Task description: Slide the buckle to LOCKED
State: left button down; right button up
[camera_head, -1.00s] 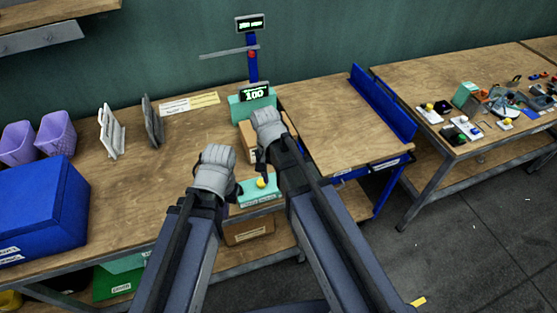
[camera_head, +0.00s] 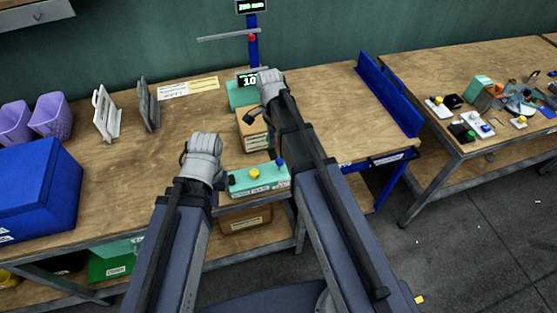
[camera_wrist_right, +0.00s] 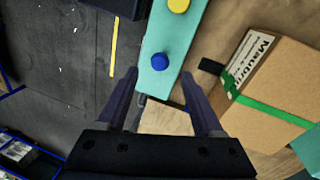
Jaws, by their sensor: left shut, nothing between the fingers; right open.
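A cardboard box (camera_head: 252,130) with a green strap stands on the bench behind the teal panel. It shows in the right wrist view (camera_wrist_right: 275,90) at the right. A small black piece (camera_wrist_right: 211,66) sticks out at the strap's end beside the box; I cannot tell for sure that it is the buckle, and no LOCKED mark is readable. My right gripper (camera_wrist_right: 160,85) is open and empty, with the panel's end between and beyond its fingers. My left gripper (camera_head: 203,155) is shut and empty, left of the panel.
The teal panel (camera_head: 240,185) at the bench's front edge carries a yellow button (camera_head: 255,174) and a blue knob (camera_head: 280,163). A blue post with displays (camera_head: 249,80) stands behind the box. A blue bin (camera_head: 38,190) is at left. The wooden bench right of the box is clear.

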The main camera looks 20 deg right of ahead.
aim_at(279, 159)
jog(key=f+b, duration=0.1)
jog(key=f, duration=0.1)
jog(key=f+b, duration=0.2)
jog(key=s+f+b, duration=0.1)
jog(key=f+b, duration=0.1)
jog(key=shift+d, duration=0.15)
jog(key=shift+s+r, duration=0.1)
jog(key=shift+c, duration=0.3)
grip_shut()
dwell(0.9)
